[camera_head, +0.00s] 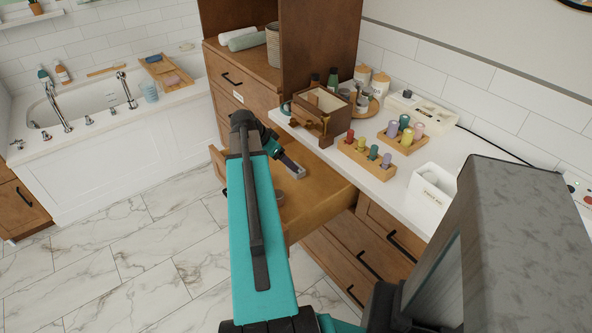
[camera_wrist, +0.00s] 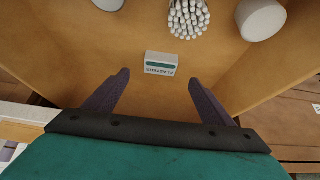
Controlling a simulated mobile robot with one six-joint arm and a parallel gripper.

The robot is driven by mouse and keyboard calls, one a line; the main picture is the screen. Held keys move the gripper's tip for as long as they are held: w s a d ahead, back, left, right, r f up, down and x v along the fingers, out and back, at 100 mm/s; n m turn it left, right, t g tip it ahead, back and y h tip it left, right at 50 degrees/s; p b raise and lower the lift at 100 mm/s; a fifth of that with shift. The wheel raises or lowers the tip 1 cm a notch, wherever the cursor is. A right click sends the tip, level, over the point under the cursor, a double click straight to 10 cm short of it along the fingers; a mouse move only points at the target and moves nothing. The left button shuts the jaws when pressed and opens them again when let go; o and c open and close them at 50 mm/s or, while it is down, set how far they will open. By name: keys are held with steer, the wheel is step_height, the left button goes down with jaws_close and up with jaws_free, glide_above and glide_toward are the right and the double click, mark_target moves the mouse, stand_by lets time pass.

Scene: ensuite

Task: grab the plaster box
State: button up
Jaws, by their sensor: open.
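The plaster box (camera_wrist: 160,64) is a small white box with a green band and lettering. It lies on the floor of an open wooden drawer, near the middle of the wrist view. My gripper (camera_wrist: 159,80) is open and empty, its two dark fingers spread. The fingertips appear just short of the box, one to each side, with no contact visible. In the head view my gripper (camera_head: 291,166) is inside the open drawer (camera_head: 325,208), reaching down. I cannot make out the plaster box in that view.
In the drawer, a bundle of white sticks (camera_wrist: 188,18) and a white rounded object (camera_wrist: 262,18) lie beyond the box. The drawer walls flank my gripper. Above, the white counter (camera_head: 385,190) holds a wooden box (camera_head: 322,105) and racks of coloured bottles (camera_head: 367,158).

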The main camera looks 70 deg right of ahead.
steer(key=shift+x, duration=1.7)
steer(key=shift+f, duration=0.15)
steer(key=shift+p+x, duration=0.8)
steer(key=shift+x, duration=1.65)
steer(key=shift+d, duration=0.1)
steer(key=c, duration=1.1)
steer(key=shift+r, duration=0.2)
steer(key=shift+c, duration=0.2)
